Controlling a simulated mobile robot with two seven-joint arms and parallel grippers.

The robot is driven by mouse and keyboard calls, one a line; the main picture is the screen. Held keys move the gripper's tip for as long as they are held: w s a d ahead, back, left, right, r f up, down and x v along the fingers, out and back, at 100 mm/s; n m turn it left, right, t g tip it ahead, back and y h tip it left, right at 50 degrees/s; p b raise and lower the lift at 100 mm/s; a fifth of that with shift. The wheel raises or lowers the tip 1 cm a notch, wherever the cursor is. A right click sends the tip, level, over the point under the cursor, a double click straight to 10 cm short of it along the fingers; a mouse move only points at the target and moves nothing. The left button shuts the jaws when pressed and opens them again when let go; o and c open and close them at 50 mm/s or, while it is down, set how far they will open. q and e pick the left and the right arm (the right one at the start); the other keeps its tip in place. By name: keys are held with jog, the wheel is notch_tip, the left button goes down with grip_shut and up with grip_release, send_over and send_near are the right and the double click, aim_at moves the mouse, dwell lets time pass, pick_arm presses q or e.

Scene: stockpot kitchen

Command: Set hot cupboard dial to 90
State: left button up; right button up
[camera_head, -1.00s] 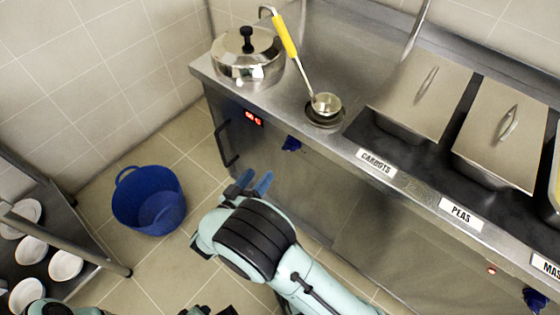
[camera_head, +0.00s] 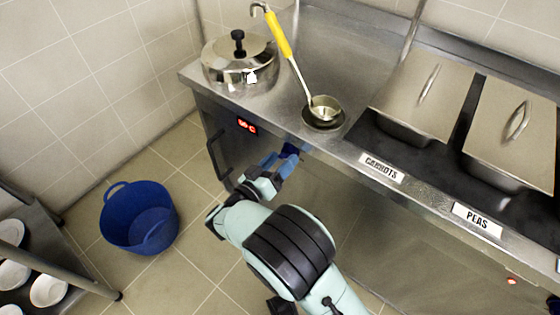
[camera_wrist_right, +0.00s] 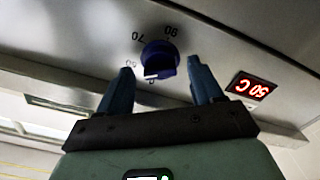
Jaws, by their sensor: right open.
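The hot cupboard dial is a blue knob (camera_wrist_right: 160,60) on the steel front panel, with printed numbers around it; 70 and 90 are legible, upside down. Its white mark points to the lower left in the right wrist view, near partly hidden numbers. The red display (camera_wrist_right: 251,87) beside it seems to read 50 C, upside down. In the head view the display (camera_head: 247,126) is left of the dial (camera_head: 290,149). My right gripper (camera_head: 277,161) is at the dial, open; in the wrist view its blue fingers (camera_wrist_right: 160,68) are either side of the knob. Contact cannot be told.
The counter (camera_head: 345,150) overhangs the panel. On it stand a lidded pot (camera_head: 238,72) and a yellow-handled ladle (camera_head: 281,40). A cupboard handle (camera_head: 216,155) sticks out at the left. A blue bucket (camera_head: 140,225) stands on the floor near a rack of white bowls (camera_head: 48,290).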

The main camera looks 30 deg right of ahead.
pick_arm(q)
jog(key=shift+s+f, duration=0.15)
jog(key=shift+s, duration=0.05)
pick_arm(e)
jog(key=shift+w+d, duration=0.15)
jog(key=shift+d, duration=0.2)
